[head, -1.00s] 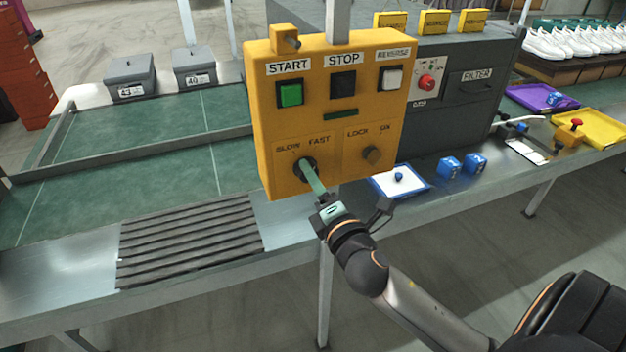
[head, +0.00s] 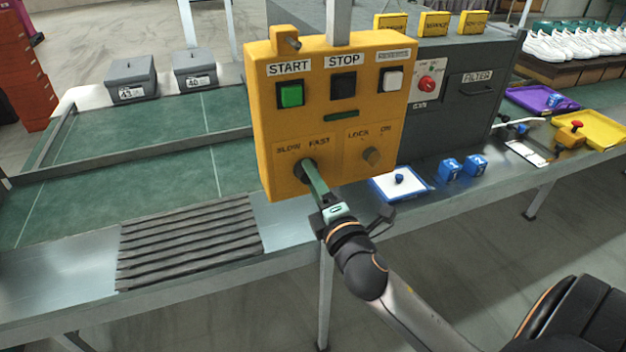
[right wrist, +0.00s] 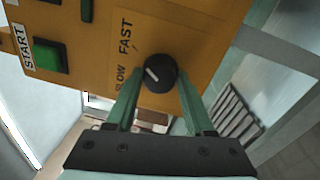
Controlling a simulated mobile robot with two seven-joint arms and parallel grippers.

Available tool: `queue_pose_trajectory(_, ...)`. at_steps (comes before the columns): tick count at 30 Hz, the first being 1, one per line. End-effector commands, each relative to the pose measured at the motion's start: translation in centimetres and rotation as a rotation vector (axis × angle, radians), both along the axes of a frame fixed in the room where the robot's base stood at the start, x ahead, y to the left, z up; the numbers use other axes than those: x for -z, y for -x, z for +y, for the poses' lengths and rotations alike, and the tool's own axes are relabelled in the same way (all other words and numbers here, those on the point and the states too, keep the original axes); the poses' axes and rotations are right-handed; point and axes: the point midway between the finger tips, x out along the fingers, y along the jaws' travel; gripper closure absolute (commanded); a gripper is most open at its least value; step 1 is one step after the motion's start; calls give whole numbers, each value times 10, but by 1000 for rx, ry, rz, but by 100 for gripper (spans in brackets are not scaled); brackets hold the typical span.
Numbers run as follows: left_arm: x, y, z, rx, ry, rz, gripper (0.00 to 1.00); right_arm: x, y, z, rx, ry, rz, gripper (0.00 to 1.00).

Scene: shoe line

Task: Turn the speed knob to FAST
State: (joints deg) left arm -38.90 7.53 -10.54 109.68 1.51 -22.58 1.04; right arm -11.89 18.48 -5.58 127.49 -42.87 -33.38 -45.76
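The speed knob (right wrist: 160,74) is round and black with a white pointer mark. It sits on the yellow control box (head: 338,119), below the printed labels SLOW (head: 288,149) and FAST (head: 319,143). In the right wrist view the mark slants toward the FAST label (right wrist: 125,37). My right gripper (right wrist: 160,80) has its green fingers on either side of the knob, with no clear gap, and looks shut on it. In the head view the fingers (head: 314,180) reach up to the knob from below and partly cover it. My left gripper is out of view.
A blue-edged tray (head: 381,190) and blue blocks (head: 449,168) lie on the bench at right.

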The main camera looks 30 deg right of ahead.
Motion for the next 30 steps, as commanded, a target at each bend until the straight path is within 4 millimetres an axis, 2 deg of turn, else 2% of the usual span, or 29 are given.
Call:
queue_pose_trajectory(1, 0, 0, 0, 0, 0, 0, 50, 0, 0, 0, 0, 0, -1, 40)
queue_pose_trajectory(7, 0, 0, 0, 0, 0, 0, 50, 0, 0, 0, 0, 1, 0, 19)
queue_pose_trajectory(17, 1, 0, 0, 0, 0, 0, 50, 1, 4, 1, -1, 2, 2, 19)
queue_pose_trajectory(23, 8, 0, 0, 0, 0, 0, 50, 5, 31, 7, 0, 0, 4, 19)
queue_pose_trajectory(30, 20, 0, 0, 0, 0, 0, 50, 9, 75, 16, 1, -1, 4, 19)
